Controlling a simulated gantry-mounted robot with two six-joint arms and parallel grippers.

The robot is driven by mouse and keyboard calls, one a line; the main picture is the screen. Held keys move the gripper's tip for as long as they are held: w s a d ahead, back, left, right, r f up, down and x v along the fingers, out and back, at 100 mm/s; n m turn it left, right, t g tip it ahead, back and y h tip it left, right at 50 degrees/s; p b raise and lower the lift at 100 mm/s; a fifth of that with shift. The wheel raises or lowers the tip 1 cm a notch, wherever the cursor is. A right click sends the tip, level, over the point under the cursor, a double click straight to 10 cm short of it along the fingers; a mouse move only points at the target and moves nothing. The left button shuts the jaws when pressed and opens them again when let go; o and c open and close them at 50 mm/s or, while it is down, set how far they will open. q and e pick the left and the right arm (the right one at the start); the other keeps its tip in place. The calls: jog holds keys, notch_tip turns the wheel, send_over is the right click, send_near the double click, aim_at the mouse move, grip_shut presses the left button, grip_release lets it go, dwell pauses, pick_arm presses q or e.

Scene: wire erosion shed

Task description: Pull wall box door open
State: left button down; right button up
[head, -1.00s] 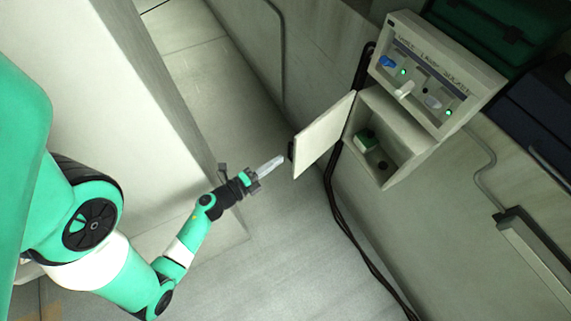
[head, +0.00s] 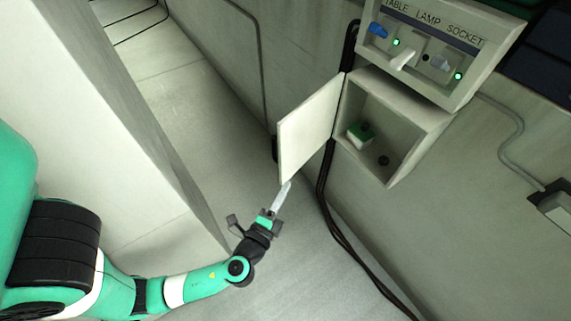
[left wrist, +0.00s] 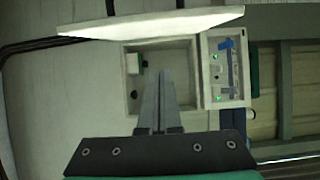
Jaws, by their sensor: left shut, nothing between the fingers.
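The wall box (head: 412,120) is an open-fronted pale box on the wall, with a small green-and-white item (head: 359,134) and a dark round knob inside. Its door (head: 309,127) stands swung open to the left. My left gripper (head: 285,187) is shut and empty, its tips close to the door's lower edge in the head view; I cannot tell whether they touch. In the left wrist view the shut fingers (left wrist: 161,75) point toward the box opening (left wrist: 186,62), with the door (left wrist: 150,22) across the top. My right gripper is not in view.
A switch panel (head: 428,45) labelled "TABLE LAMP SOCKET" with green lights sits above the box. Black cables (head: 329,205) run down the wall beside the door. A pale block (head: 110,110) stands at left. The floor between is clear.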

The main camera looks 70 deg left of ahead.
aim_at(285, 164)
pick_arm(q)
jog(key=w+a, duration=0.1)
jog(key=a, duration=0.2)
jog(key=w+a, duration=0.1)
jog(key=a, duration=0.1)
jog(key=w+a+p, duration=0.1)
jog(key=a, duration=0.2)
jog(key=shift+w+a, duration=0.3)
jog(key=shift+a, duration=0.05)
